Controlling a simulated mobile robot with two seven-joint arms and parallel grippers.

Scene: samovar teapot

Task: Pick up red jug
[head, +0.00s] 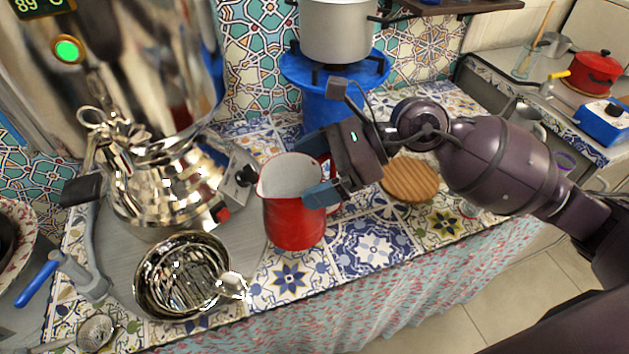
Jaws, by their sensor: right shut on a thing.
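The red jug (291,222) has a pale inside and stands upright, seemingly on the patterned tile counter (372,245) in the middle of the head view. My right gripper (322,178) reaches in from the right and is shut on the jug at its right side, near the rim. The gripper hides part of that side, including most of the handle. I cannot tell whether the jug's base touches the tiles. My left gripper is not in view.
A large shiny samovar (150,110) stands left of the jug, with a metal bowl (182,276) in front of it. A round wooden board (411,180) lies to the right. A grey pot (336,30) sits on a blue stand (330,100) behind. Tiles in front are clear.

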